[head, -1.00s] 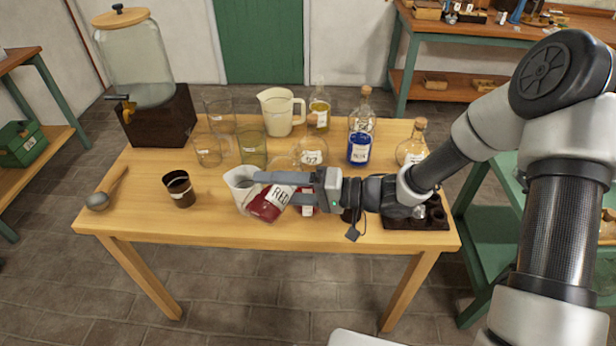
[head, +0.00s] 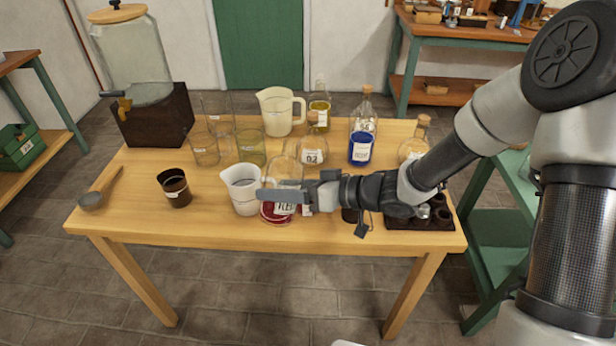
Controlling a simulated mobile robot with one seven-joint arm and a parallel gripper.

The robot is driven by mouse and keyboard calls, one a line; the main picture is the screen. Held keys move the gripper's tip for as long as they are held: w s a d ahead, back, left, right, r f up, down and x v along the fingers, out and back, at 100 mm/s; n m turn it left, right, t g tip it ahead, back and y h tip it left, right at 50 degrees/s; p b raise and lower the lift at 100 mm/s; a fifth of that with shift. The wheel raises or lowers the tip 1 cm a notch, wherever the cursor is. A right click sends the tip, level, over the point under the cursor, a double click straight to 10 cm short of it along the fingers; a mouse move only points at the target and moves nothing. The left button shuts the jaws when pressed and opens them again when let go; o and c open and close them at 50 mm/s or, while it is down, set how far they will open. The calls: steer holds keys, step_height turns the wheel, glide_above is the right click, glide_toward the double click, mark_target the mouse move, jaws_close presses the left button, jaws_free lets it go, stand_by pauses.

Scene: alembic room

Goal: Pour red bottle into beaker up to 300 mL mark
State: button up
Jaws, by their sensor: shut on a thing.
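The red bottle (head: 272,216) is a clear glass vessel with red liquid low in it and a white label reading RED, partly covered by my fingers. My gripper (head: 283,195) is shut on it from the right and holds it roughly upright near the front of the table. I cannot tell whether its base touches the tabletop. The white translucent beaker (head: 241,188) stands upright just left of the bottle, with its spout to the left. Its marks and liquid level are too small to read.
Glass cups (head: 205,148), a cream jug (head: 278,112), a yellow bottle (head: 319,105), a blue bottle (head: 361,146) and a round flask (head: 313,150) stand behind. A dark cup (head: 175,188) and ladle (head: 92,200) are left. A dark rack (head: 420,220) is right.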

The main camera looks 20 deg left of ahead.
steer(key=shift+w+d+f+n+t+b, duration=0.15)
steer(key=shift+w+n+t+b, duration=0.35)
steer(key=shift+w+n+b, duration=0.3)
steer(key=n+t+b, duration=0.1)
steer(key=b, duration=0.1)
steer(key=shift+s+f+n+h+b, duration=0.1)
steer(key=shift+n+h+b, duration=0.2)
steer(key=shift+h+b, duration=0.1)
steer(key=shift+r+n+b, duration=0.3)
steer(key=shift+n+b, duration=0.1)
